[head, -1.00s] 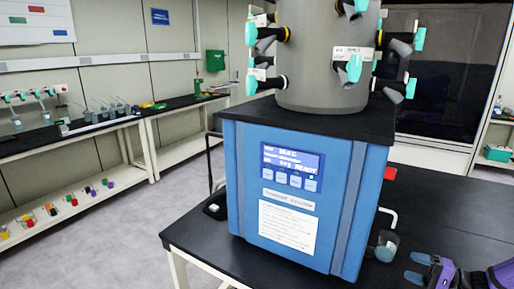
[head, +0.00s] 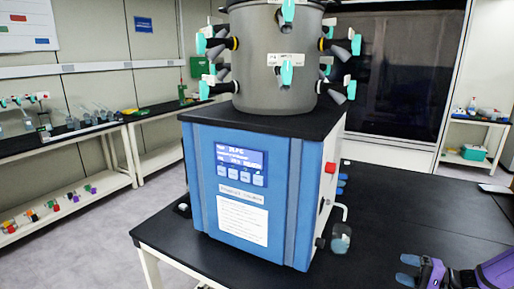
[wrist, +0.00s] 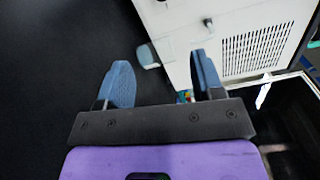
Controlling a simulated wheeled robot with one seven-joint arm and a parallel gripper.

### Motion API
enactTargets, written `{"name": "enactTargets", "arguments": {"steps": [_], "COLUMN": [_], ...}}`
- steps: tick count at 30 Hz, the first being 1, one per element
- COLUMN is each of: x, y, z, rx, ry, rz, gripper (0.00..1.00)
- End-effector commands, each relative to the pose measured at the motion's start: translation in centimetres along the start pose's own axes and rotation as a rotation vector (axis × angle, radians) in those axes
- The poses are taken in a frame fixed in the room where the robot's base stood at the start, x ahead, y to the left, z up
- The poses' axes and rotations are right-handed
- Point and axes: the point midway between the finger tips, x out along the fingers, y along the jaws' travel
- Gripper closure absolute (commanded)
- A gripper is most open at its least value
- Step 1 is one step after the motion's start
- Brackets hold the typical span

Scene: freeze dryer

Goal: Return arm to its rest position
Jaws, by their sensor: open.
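My gripper (head: 408,270) shows at the lower right of the head view, with a purple body and blue fingers. In the wrist view my gripper (wrist: 163,86) has its two blue fingers spread apart with nothing between them. It is over the black table (head: 420,215), to the right of the freeze dryer (head: 240,195) and apart from it. The freeze dryer is a blue box with a lit display and a grey drum (head: 272,70) on top. In the wrist view the dryer's white side (wrist: 225,40) with a vent grille is beyond the fingers.
A small clear beaker (head: 340,240) stands on the table beside the dryer's right side; it also shows in the wrist view (wrist: 148,56). Valves with teal handles (head: 286,75) ring the drum. The table right of the dryer is mostly clear. A side bench (head: 70,130) runs along the left wall.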

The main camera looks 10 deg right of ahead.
Motion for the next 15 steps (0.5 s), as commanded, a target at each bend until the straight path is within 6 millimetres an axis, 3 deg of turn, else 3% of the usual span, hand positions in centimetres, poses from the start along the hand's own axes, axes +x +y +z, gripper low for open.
{"name": "enactTargets", "arguments": {"steps": [15], "x": [1.8], "y": [-3.4], "z": [1.6], "rx": [-0.013], "ry": [-0.134], "rz": [0.169], "gripper": [0.39]}}
